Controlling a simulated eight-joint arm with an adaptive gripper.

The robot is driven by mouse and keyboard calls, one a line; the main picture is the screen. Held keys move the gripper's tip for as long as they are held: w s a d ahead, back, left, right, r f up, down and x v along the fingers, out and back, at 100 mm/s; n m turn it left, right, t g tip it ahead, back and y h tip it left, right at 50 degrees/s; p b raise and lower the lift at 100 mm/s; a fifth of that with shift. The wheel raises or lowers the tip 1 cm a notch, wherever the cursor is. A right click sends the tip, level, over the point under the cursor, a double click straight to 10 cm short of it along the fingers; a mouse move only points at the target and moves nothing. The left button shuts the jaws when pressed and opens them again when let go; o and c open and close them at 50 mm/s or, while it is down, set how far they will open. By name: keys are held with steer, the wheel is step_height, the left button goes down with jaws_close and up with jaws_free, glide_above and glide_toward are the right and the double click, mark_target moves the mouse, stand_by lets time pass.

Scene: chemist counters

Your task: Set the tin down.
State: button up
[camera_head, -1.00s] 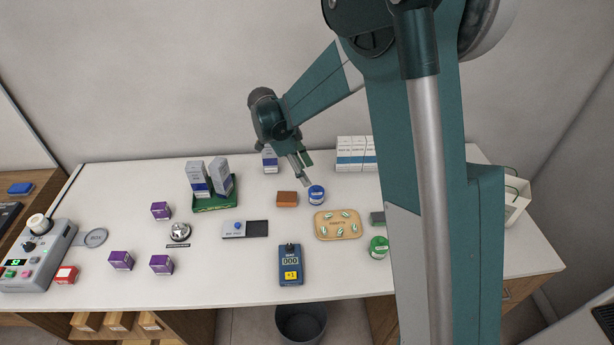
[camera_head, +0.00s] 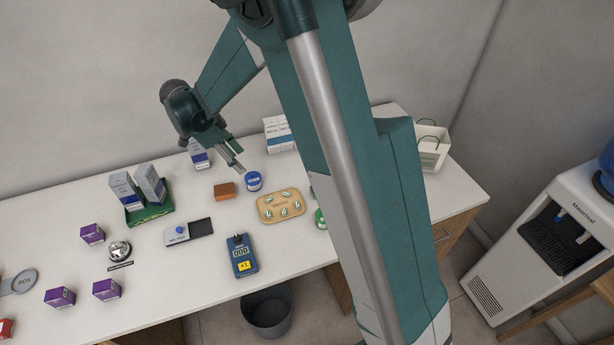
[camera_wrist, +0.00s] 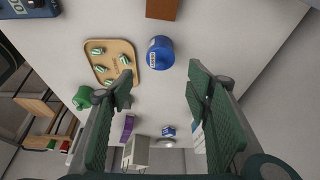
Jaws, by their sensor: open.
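A small blue tin (camera_head: 254,181) stands upright on the white counter (camera_head: 215,275), right of a brown block. It also shows in the wrist view (camera_wrist: 160,58), beyond the fingertips and between them. A green tin (camera_head: 320,218) stands right of the tan tray, partly hidden behind my arm; it shows at the left in the wrist view (camera_wrist: 83,97). My gripper (camera_head: 238,168) is open and empty, just behind and to the left of the blue tin and apart from it. Both fingers show in the wrist view with nothing between them.
The brown block (camera_head: 224,191) and the tan tray (camera_head: 268,209) of green-and-white pieces flank the blue tin. White-and-blue boxes (camera_head: 279,134) stand behind. A green tray (camera_head: 150,214) with boxes, a black-and-white pad (camera_head: 200,230) and a blue counter device (camera_head: 242,257) stand nearby.

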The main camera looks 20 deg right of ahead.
steer(key=s+d+r+n+t+y, duration=0.3)
steer(key=s+d+r+n, duration=0.6)
steer(key=s+r, duration=0.55)
steer(key=s+d+r+n+t, duration=0.1)
steer(key=s+d+n, duration=0.1)
steer(key=s, duration=0.4)
steer(key=s+d+r+n+t+y, duration=0.1)
steer(key=s+d+n, duration=0.2)
steer(key=s, duration=0.4)
steer(key=s+d+n+t, duration=0.2)
steer(key=s+n, duration=0.1)
steer(key=s, duration=0.3)
steer(key=shift+s+d+r+n, duration=0.15)
steer(key=shift+s+r+n, duration=0.1)
steer(key=shift+r+n, duration=0.15)
steer(key=shift+o, duration=0.4)
